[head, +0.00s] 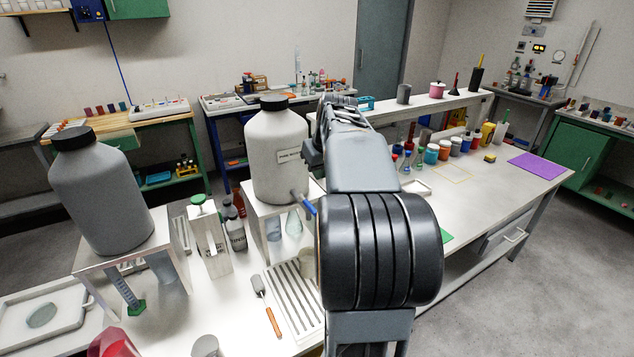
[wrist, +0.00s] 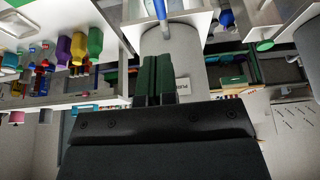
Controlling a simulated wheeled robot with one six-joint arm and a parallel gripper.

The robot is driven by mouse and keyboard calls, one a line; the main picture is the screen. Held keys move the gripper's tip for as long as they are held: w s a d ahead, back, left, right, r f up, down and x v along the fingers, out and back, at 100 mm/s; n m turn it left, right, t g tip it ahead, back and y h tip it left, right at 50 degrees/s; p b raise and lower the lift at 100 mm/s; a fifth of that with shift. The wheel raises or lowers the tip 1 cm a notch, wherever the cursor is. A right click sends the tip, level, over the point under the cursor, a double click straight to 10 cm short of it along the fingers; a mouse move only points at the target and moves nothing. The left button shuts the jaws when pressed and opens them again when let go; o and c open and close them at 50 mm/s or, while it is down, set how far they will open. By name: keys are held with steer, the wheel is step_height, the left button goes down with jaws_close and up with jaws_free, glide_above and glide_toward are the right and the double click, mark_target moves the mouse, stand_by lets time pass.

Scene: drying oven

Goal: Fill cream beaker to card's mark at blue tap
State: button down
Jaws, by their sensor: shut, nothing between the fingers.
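The blue tap (head: 308,204) sticks out low on the right of a white carboy (head: 277,150) with a black cap and a label. It also shows at the top of the wrist view (wrist: 160,10). A cream beaker (head: 307,263) stands below the tap on a ribbed drip tray (head: 287,300), partly hidden by my arm. My gripper (wrist: 158,60) is shut and empty, its dark green fingers together in front of the carboy (wrist: 178,42) in the wrist view; my arm hides it in the head view. I cannot make out a marked card or the beaker's level.
A grey carboy (head: 103,195) stands on a stand at left with a green tap (head: 136,306). A brush with an orange handle (head: 271,318) lies beside the tray. Bottles and colored jars (head: 445,148) line the back right. A purple mat (head: 538,167) lies at the bench's right end.

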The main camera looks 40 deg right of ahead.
steer(key=shift+s+r, duration=0.2)
steer(key=shift+r, duration=0.45)
steer(key=s+a+f, duration=0.3)
steer(key=a+f, duration=0.1)
steer(key=a, duration=0.4)
steer(key=s+a+f+n, duration=0.1)
steer(key=s+a+f, duration=0.3)
steer(key=a, duration=0.5)
steer(key=s+a+f+n+y, duration=0.1)
steer(key=s+a+f, duration=0.3)
steer(key=a, duration=0.4)
steer(key=shift+s+a+f, duration=0.2)
steer(key=shift+s+a, duration=0.05)
steer(key=shift+a, duration=0.15)
